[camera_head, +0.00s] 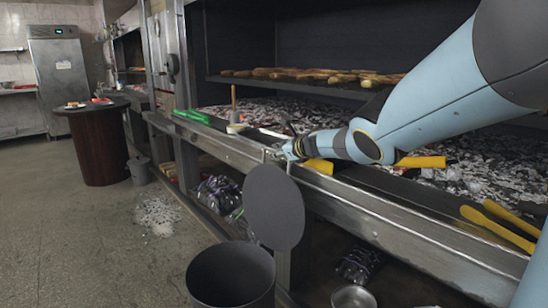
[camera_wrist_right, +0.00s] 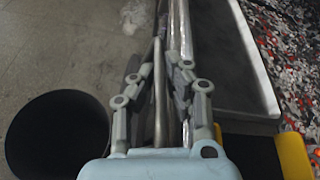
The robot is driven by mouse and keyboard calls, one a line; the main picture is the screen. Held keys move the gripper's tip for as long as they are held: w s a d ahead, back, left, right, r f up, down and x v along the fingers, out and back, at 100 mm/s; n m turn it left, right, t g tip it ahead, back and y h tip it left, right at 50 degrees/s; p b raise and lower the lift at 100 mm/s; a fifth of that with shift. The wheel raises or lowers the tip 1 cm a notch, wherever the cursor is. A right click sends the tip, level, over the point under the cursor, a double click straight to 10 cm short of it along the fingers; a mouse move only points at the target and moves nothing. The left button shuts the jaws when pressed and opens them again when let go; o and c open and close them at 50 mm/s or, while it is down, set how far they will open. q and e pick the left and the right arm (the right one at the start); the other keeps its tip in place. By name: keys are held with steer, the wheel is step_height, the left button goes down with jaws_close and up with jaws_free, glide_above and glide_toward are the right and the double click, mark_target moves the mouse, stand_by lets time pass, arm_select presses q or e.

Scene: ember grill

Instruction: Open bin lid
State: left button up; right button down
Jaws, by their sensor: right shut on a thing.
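The bin (camera_head: 230,275) is a dark grey round bucket on the floor in front of the grill, and its mouth is uncovered. The bin lid (camera_head: 274,207), a flat dark grey disc, stands nearly upright beside the bin, on the grill side. My right gripper (camera_head: 273,155) is at the top edge of the lid, by the grill's front rail. In the right wrist view the gripper (camera_wrist_right: 158,85) is shut on a thin upright edge (camera_wrist_right: 159,100), which looks like the lid seen edge-on. The bin's dark opening (camera_wrist_right: 55,135) is to its left. My left gripper is out of view.
The metal grill front rail (camera_head: 370,205) runs close behind the lid. Yellow-handled tools (camera_head: 498,228) lie on the ledge, and ash-covered coals (camera_head: 470,170) lie behind. A metal bowl (camera_head: 354,297) is right of the bin. The floor (camera_head: 80,240) at left is mostly clear.

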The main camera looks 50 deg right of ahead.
steer(key=shift+r, duration=0.1)
steer(key=c, duration=1.4)
jaws_free()
steer(key=shift+s, duration=0.15)
steer(key=shift+s+d+r, duration=0.1)
steer(key=shift+s, duration=0.4)
steer(key=v, duration=0.5)
steer(key=shift+s+a+r, duration=0.1)
steer(key=shift+a, duration=0.1)
steer(key=shift+s+a+r, duration=0.25)
steer(key=shift+s, duration=0.05)
steer(key=shift+f, duration=0.1)
